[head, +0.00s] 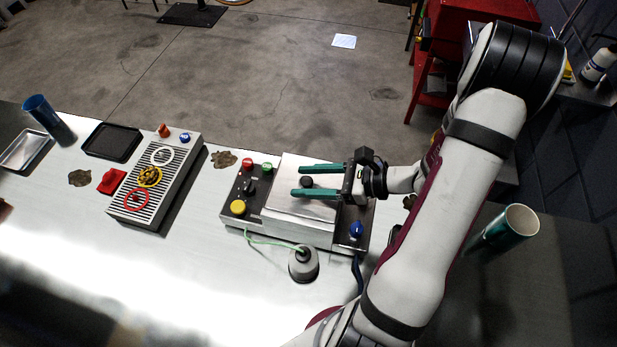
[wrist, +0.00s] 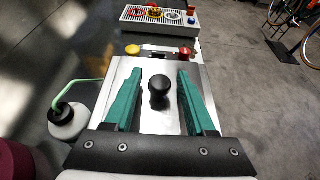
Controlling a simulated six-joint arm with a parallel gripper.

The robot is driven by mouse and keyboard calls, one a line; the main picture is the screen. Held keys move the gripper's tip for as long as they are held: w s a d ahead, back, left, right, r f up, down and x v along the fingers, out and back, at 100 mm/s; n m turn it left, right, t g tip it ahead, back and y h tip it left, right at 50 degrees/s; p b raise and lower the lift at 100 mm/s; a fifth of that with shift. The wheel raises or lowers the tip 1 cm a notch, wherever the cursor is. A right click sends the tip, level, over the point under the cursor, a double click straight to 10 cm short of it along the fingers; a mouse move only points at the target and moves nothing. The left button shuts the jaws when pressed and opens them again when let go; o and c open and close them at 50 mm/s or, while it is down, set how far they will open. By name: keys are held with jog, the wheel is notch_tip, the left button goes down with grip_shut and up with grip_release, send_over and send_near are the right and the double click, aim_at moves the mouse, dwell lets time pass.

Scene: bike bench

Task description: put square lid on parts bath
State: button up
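The square lid (head: 309,167) is a flat silvery plate with a round black knob (wrist: 159,87) at its middle. It lies on top of the parts bath (head: 295,233), a metal box with a dark control panel. My gripper (head: 302,181) is open, its two green fingers on either side of the knob. In the wrist view my gripper (wrist: 157,95) shows clear gaps between the knob and both fingers. Whether the lid sits fully flat on the bath is hard to tell.
A grey bottle (head: 303,264) with a green tube stands in front of the bath. A slatted rack (head: 130,207) with coloured rings is to its left. A black tray (head: 112,141), red block (head: 111,181) and blue cup (head: 46,117) lie further left. A teal cup (head: 510,226) is at right.

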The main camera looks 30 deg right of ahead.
jog(key=shift+o, duration=0.5)
jog(key=shift+d, duration=0.1)
jog(key=v, duration=1.6)
jog(key=a+r+n+g+h, duration=0.1)
jog(key=a+r+n+g, duration=0.1)
jog(key=a+n+g, duration=0.55)
jog(key=a+r+n+g+h, duration=0.15)
jog(key=a+n, duration=0.25)
jog(key=a, duration=0.6)
jog(key=s+a+n+h, duration=0.5)
jog(key=s+a+n, duration=0.1)
jog(key=n, duration=0.4)
jog(key=shift+r+g, duration=0.3)
jog(key=shift+g, duration=0.1)
jog(key=shift+w+a, duration=0.1)
jog(key=shift+a, duration=0.05)
